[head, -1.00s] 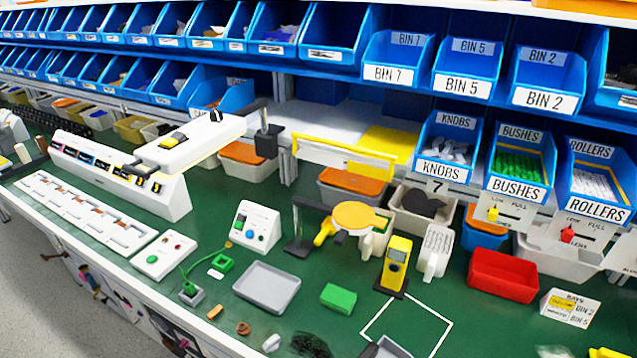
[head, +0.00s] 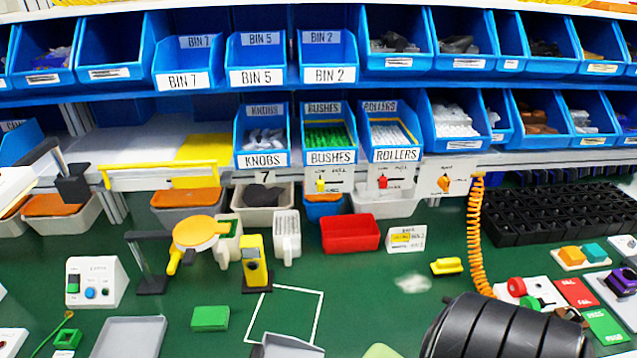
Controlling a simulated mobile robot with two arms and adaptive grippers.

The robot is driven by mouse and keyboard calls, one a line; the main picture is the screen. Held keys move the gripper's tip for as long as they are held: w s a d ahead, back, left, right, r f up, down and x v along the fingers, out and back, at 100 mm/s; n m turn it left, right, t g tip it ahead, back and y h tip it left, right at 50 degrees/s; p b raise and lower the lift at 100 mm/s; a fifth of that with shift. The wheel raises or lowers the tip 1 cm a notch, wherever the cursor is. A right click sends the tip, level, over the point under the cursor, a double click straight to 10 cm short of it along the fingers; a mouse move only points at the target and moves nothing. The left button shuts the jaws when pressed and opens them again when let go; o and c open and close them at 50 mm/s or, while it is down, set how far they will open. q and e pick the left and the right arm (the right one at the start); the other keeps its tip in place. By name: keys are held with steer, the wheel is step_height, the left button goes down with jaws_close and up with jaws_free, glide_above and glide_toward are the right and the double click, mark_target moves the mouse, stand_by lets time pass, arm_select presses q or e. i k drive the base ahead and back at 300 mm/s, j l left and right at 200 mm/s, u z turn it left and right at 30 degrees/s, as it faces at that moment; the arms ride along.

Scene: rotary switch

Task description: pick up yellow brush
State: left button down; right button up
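A small yellow block-like object (head: 447,266) lies on the green bench right of centre. It looks like the yellow brush, but bristles cannot be made out. Nothing is touching it. A large black ribbed shape (head: 505,328) comes in at the bottom edge, nearer the camera and right of the yellow object; I cannot tell whether it is part of my arm. No gripper fingers can be made out in the head view.
A red tray (head: 350,233) and a small labelled sign (head: 407,238) stand behind the yellow object. An orange coiled hose (head: 478,240) hangs just to its right. A white outlined square (head: 318,312) on the bench is mostly bare. A black grid tray (head: 560,212) lies at the right.

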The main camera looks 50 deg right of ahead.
mark_target(451, 265)
steer(key=z, duration=2.45)
steer(key=l, duration=0.35)
steer(key=u, duration=0.05)
